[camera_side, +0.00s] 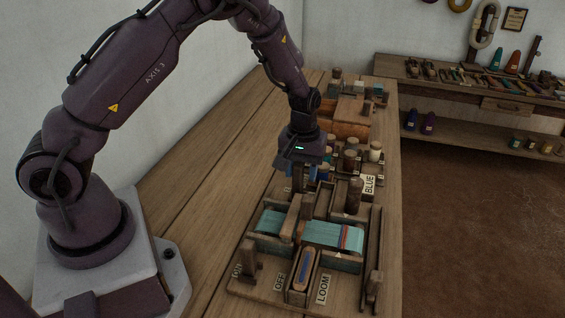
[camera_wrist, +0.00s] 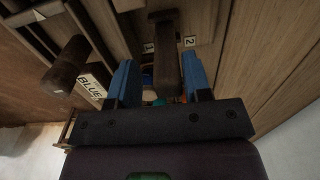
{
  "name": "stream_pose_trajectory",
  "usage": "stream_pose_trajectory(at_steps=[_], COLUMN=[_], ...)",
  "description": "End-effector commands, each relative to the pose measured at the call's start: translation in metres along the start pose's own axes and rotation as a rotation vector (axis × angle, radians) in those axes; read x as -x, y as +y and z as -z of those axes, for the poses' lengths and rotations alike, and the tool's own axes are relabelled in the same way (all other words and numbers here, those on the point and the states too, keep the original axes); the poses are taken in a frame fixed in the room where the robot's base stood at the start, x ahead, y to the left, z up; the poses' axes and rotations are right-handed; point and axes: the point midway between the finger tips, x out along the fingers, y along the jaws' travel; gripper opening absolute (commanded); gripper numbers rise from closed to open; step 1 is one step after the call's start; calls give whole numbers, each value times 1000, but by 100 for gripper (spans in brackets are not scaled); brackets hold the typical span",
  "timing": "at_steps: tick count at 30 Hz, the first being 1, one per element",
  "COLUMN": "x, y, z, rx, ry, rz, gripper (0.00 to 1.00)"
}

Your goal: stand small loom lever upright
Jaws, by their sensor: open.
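The small loom (camera_side: 333,236), with teal cloth, stands on a wooden board at the front. A short wooden lever (camera_side: 249,262) stands at its front left by the ON and OFF labels; I cannot tell which wooden part is the task's lever. My gripper (camera_side: 299,172) is behind the loom cloth and points down. In the wrist view its blue fingers (camera_wrist: 158,66) are apart. A dark wooden bar (camera_wrist: 167,55) with a crosspiece shows between them, closer to the right finger, near labels 1 and 2. Whether they touch is unclear, and the bar's lower end is hidden.
A brown wooden cylinder (camera_side: 354,196) stands by the BLUE label (camera_side: 369,184), also seen in the wrist view (camera_wrist: 65,66). Several spools and a wooden box (camera_side: 345,128) crowd the bench behind. The bench (camera_side: 205,200) is clear between my base and the loom.

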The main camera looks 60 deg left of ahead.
Motion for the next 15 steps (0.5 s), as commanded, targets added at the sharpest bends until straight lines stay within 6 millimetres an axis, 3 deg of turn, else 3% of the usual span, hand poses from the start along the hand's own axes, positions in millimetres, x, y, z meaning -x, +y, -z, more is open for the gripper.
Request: stream_pose_trajectory(at_steps=[15], x=[0], y=[-3], z=[0], rx=[-1], ry=[-1], rz=[0], gripper=[45])
